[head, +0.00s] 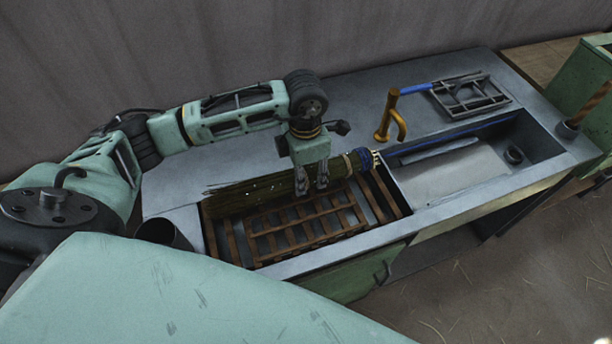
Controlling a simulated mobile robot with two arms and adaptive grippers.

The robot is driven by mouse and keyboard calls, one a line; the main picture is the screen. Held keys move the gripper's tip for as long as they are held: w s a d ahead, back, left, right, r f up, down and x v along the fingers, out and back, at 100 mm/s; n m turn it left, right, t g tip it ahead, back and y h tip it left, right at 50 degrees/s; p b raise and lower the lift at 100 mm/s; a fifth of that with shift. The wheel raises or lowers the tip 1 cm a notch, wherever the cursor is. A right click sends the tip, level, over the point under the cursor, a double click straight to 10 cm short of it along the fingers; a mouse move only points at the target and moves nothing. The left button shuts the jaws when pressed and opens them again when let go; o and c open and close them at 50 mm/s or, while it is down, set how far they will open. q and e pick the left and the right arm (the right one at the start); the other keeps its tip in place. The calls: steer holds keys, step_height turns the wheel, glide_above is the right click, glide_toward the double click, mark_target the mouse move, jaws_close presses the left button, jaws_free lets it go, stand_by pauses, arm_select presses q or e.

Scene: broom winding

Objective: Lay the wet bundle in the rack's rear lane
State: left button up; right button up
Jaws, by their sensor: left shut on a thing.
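The bundle (252,195) is a long sheaf of dark olive bristles with a blue-bound end at the right. My left gripper (312,188) points down and is shut on the bundle, right of its middle. The bundle lies roughly level across the rear part of the wooden rack (300,228), its bristle tips toward the left. I cannot tell whether it rests on the slats or hangs just above them. The front slats of the rack are bare. My right gripper is not in view.
The rack sits in a recess of a grey metal counter (350,120). A dark wire grid tray (470,95) lies behind the basin. A dark cylinder (165,232) stands at the left.

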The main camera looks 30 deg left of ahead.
mark_target(306, 181)
arm_select(q)
step_height(306, 181, down, 2)
steer(key=shift+f+p, duration=0.1)
steer(key=shift+p, duration=0.2)
steer(key=shift+f, duration=0.25)
steer(key=shift+f+b, duration=0.2)
steer(key=shift+b, duration=0.1)
steer(key=o, duration=1.3)
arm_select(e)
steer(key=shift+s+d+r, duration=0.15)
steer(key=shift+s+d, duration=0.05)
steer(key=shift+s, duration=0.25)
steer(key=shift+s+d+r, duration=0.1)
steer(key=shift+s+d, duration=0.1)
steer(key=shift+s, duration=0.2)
arm_select(q)
steer(key=shift+r, duration=0.15)
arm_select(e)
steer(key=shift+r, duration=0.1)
